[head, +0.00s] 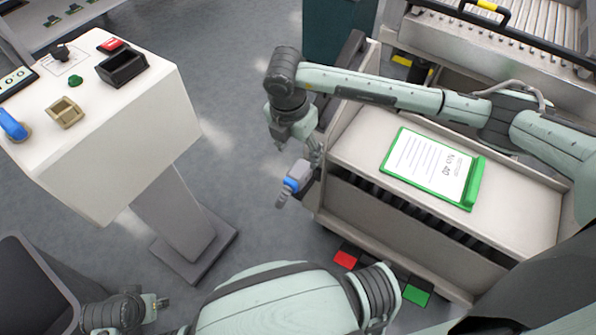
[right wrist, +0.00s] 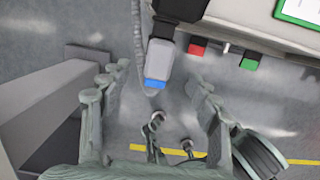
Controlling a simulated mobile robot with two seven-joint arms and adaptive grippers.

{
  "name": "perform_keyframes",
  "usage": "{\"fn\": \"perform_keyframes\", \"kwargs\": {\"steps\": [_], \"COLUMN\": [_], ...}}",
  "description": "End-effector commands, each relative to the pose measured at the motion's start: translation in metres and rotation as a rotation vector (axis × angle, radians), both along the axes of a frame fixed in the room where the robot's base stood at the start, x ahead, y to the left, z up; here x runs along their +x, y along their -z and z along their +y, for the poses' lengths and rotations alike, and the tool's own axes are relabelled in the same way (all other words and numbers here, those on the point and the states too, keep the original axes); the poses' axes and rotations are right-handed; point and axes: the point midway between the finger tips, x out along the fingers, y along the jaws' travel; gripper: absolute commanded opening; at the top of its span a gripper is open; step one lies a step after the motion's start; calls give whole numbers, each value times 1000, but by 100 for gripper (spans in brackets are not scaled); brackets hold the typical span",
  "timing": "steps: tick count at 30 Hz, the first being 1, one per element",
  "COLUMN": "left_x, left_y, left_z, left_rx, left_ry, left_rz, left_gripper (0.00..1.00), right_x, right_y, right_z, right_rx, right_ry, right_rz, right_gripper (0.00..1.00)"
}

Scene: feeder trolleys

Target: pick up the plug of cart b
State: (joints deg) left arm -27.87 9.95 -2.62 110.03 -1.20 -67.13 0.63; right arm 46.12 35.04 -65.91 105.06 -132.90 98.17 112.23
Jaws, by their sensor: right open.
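The plug (head: 297,177) is grey with a blue band and sits at the left end of a pale cart (head: 345,150), beside a dark holder. I cannot read a letter b on this cart. My right gripper (head: 297,148) is open, just above and behind the plug in the head view. In the right wrist view the plug (right wrist: 160,62) lies between the spread fingers of the right gripper (right wrist: 155,92), with space on both sides. My left gripper (head: 160,304) is low at the left, away from the plug; its opening is too small to judge.
A green clipboard (head: 476,182) lies on the cart top. Red (head: 345,259) and green (head: 416,295) blocks show at its lower edge. A white console (head: 130,115) with buttons and small trays stands at left. A roller trolley (head: 520,30) is behind. Grey floor between is clear.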

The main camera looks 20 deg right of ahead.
Motion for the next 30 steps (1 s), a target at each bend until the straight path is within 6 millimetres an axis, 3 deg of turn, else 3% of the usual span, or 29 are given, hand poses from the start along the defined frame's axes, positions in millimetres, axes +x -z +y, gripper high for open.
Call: {"fn": "perform_keyframes", "kwargs": {"steps": [8,13,23,30], "left_x": [-2,-8,-4,1], "left_y": [2,15,13,8], "left_z": [-1,-1,-2,-3], "left_rx": [-4,-6,-8,-9], "left_ry": [2,2,2,3], "left_rz": [4,18,12,-1], "left_gripper": [40,40,40,40], "right_x": [0,2,3,3], "right_y": [36,60,67,67], "right_z": [-2,-4,-5,-4], "right_rx": [2,4,5,6], "right_ry": [-2,-2,-3,-3], "right_rz": [6,5,3,4], "right_gripper": [62,62,62,32]}}
